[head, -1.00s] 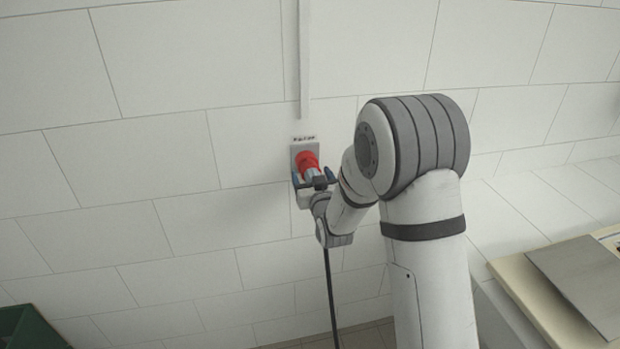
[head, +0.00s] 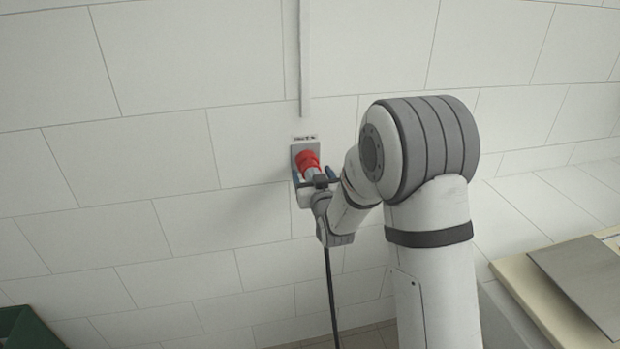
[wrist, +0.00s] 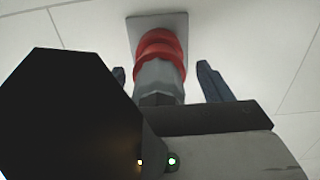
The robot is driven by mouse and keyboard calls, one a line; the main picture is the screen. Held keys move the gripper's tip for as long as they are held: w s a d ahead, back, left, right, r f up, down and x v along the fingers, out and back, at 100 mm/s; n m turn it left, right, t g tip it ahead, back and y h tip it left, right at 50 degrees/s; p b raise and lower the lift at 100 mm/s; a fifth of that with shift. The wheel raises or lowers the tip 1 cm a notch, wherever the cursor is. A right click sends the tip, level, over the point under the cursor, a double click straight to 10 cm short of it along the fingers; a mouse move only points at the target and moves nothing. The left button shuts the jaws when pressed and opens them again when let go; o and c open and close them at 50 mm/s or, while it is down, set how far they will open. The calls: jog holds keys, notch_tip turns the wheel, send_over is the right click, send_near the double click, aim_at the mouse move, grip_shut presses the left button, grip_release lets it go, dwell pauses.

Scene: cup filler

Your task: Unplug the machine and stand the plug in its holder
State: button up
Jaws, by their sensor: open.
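The plug's grey body (head: 313,173) sits against the red socket collar (head: 307,158) on a grey wall plate (head: 297,150). In the wrist view the grey plug body (wrist: 158,82) runs straight up to the red collar (wrist: 160,48). My gripper (head: 311,174) is open around the plug, one blue finger on each side. In the wrist view my gripper (wrist: 161,68) shows a clear gap on the right; the left finger is mostly hidden by a dark shape. A black cable (head: 331,300) hangs below. No plug holder can be made out.
The tiled wall (head: 160,150) is bare around the socket, apart from a vertical conduit (head: 304,60) above and a small label (head: 304,138). A cream worktop (head: 520,285) with a grey panel (head: 585,285) is at lower right. A green container (head: 25,328) is at lower left.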

jog(key=shift+w+r, duration=0.3)
jog(key=shift+r, duration=0.2)
jog(key=c, duration=1.3)
jog(key=shift+s+d+f+b, duration=0.15)
jog(key=shift+s+f+b, duration=0.15)
jog(key=shift+b, duration=0.25)
jog(key=shift+f, duration=0.1)
jog(key=shift+b+v, duration=1.45)
jog(key=shift+v, duration=0.95)
jog(key=shift+f, duration=0.15)
